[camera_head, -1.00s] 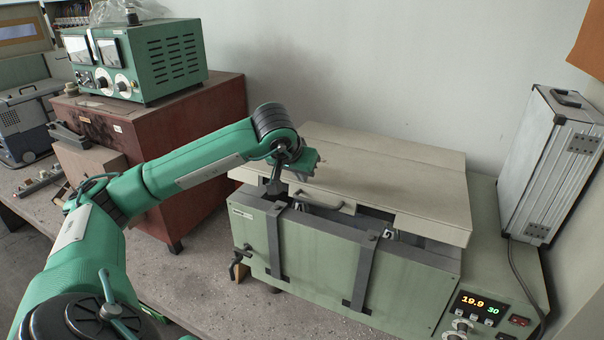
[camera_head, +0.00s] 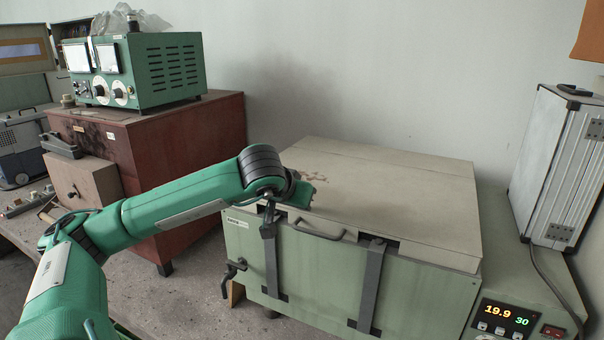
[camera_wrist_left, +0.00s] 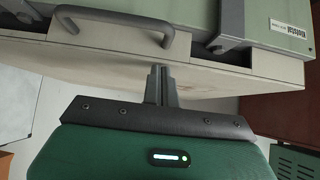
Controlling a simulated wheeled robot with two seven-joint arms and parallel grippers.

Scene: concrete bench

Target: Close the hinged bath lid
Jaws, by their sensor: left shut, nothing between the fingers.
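The green bath (camera_head: 420,290) stands on the bench with its pale hinged lid (camera_head: 400,190) lying flat over the top, its front edge down at or very near the rim. The lid's handle (camera_head: 318,231) is on the front edge, and it also shows in the left wrist view (camera_wrist_left: 125,38). My left gripper (camera_head: 268,217) is at the lid's front left, just left of the handle. In the left wrist view its fingers (camera_wrist_left: 160,75) are shut and empty, close to the lid's surface. Whether they touch the lid I cannot tell. My right gripper is not in view.
A control panel with a lit display (camera_head: 507,315) is at the bath's right. A silver case (camera_head: 555,165) stands behind it. A red-brown cabinet (camera_head: 190,150) carrying a green instrument (camera_head: 165,70) stands at the left. Dark straps (camera_head: 372,285) run down the bath's front.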

